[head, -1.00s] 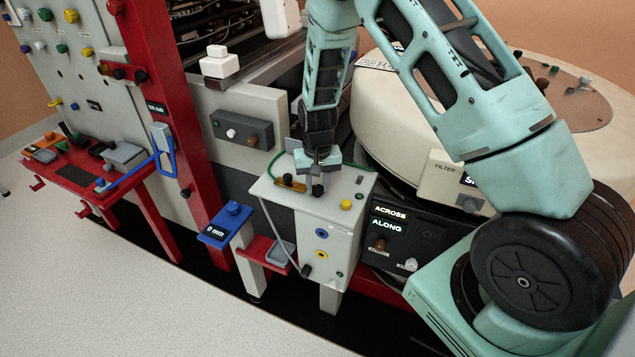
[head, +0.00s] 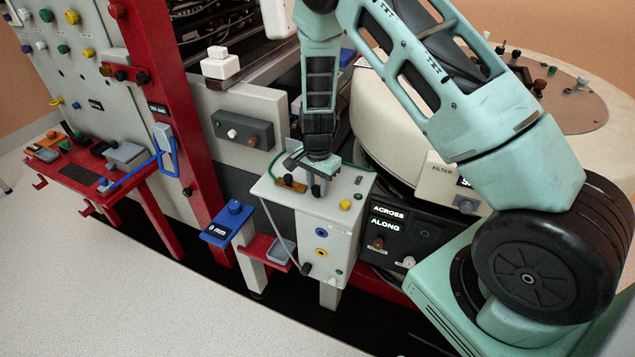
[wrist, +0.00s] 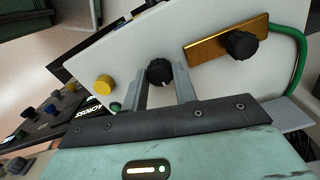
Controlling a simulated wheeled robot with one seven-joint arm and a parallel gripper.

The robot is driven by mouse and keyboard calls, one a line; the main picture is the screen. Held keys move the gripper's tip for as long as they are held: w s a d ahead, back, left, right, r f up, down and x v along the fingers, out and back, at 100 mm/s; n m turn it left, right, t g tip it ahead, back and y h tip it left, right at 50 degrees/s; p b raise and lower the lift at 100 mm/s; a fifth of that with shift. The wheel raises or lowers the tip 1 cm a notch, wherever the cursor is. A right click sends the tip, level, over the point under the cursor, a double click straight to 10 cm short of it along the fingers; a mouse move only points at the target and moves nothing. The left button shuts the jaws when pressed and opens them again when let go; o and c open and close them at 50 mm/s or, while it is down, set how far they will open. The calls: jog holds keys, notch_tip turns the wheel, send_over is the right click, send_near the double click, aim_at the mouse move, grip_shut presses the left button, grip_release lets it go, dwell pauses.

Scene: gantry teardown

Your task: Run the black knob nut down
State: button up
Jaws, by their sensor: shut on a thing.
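My gripper (wrist: 166,88) is shut on a black fluted knob (wrist: 160,72) with a white mark on its rim. The knob sits on the pale top face of a grey box. In the head view my gripper (head: 317,186) points down onto the top of this box (head: 325,222), and its fingers hide most of the knob. A second black knob (wrist: 241,44) sits on a brass plate (wrist: 208,42) beside the gripped one. I cannot tell how far down on its thread the gripped knob is.
A yellow knob (wrist: 103,85) stands on the same face; a green cable (wrist: 301,55) bends around its edge. In the head view, a blue stand (head: 228,224) and small red tray (head: 262,249) are left of the box. The dark ACROSS/ALONG panel (head: 402,237) is right of it.

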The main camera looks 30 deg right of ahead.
aim_at(317, 188)
jog(key=shift+m, duration=0.4)
jog(key=o, duration=0.7)
jog(key=shift+r, duration=0.15)
notch_tip(317, 188, up, 17)
jog(key=shift+b, duration=0.35)
jog(key=shift+r, duration=0.1)
